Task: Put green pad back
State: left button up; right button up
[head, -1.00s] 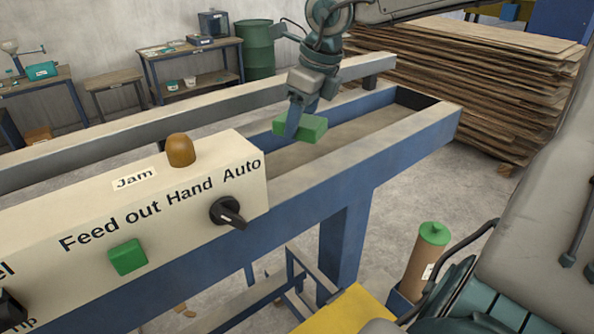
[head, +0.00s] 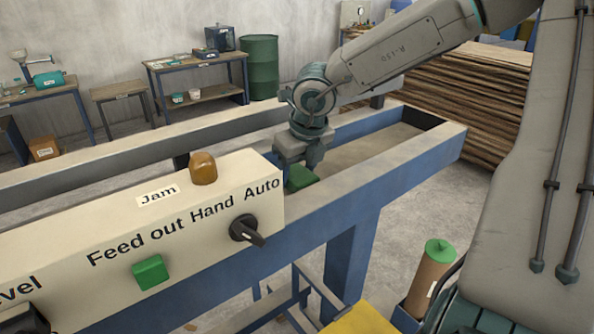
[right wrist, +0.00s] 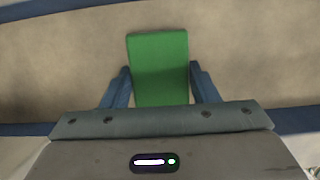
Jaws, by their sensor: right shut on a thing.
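The green pad (head: 301,178) is a flat block in the head view, partly hidden behind my right gripper (head: 286,170). It is low within the long blue-framed bed, just behind the right end of the control box. In the right wrist view the green pad (right wrist: 159,65) lies between the two blue fingers of my right gripper (right wrist: 160,88), which is shut on it. The tan bed surface shows beneath it; I cannot tell whether the pad touches it. My left gripper is not in view.
The cream control box (head: 120,245) has an orange lamp (head: 203,168), a black knob (head: 246,229) and a green button (head: 150,272). The blue frame's front rail (head: 380,175) runs alongside the bed. Stacked boards (head: 470,105) stand behind. The bed is clear to the right.

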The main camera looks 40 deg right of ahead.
jog(key=shift+d+f, duration=0.1)
jog(key=shift+f, duration=0.25)
jog(key=shift+d+f, duration=0.1)
jog(key=shift+f, duration=0.05)
jog(key=shift+f+b, duration=0.1)
jog(key=shift+b, duration=0.2)
jog(key=o, duration=0.9)
